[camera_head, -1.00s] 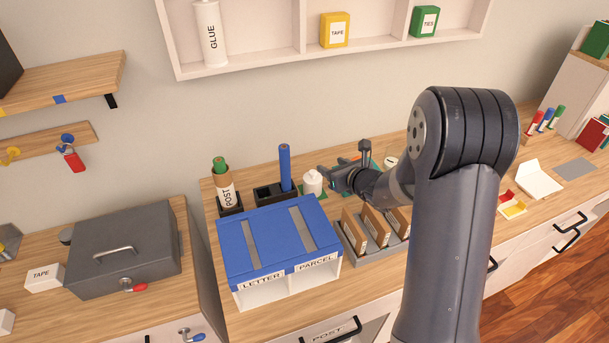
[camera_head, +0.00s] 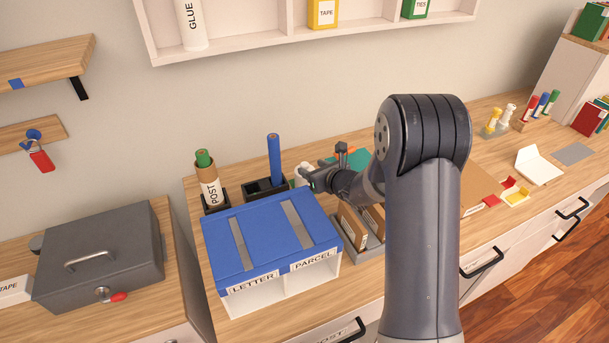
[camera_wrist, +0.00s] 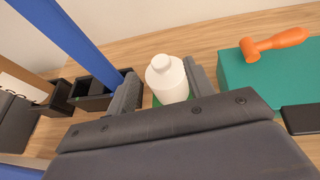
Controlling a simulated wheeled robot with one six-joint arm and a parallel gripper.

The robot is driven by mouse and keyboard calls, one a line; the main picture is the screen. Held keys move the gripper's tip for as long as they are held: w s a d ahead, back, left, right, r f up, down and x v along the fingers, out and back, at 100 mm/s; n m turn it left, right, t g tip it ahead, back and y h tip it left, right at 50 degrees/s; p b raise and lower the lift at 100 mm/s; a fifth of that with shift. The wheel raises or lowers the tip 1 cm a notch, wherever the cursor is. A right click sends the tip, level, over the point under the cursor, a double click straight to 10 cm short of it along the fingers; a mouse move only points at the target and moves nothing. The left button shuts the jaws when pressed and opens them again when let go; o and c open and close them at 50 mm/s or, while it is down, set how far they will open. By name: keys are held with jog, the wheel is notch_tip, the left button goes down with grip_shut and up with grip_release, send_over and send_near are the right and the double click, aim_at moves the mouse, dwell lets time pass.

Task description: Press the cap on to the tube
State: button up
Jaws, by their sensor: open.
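The brown tube (camera_head: 211,190), labelled POST, stands upright in a black holder with a green roll (camera_head: 204,158) out of its top. Part of it shows at the left in the wrist view (camera_wrist: 22,82). A white piece with a narrower knob on top, which looks like the cap (camera_wrist: 167,80), stands on a green pad. In the head view the cap (camera_head: 301,168) is partly hidden by my gripper (camera_head: 308,180). In the wrist view my gripper (camera_wrist: 163,92) is open, one finger on each side of the cap; I cannot tell whether they touch it.
A blue roll (camera_head: 274,158) stands in a black holder (camera_head: 262,190) between tube and cap. A blue-topped letter and parcel rack (camera_head: 250,245) stands in front. An orange-handled tool (camera_wrist: 272,43) lies on a teal box (camera_wrist: 262,85) right of the cap. Brown boxes (camera_head: 352,225) stand beside the rack.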

aim_at(305, 164)
jog(key=shift+p+x, duration=0.95)
jog(key=shift+x, duration=2.75)
jog(key=shift+c, duration=0.5)
jog(key=c, duration=1)
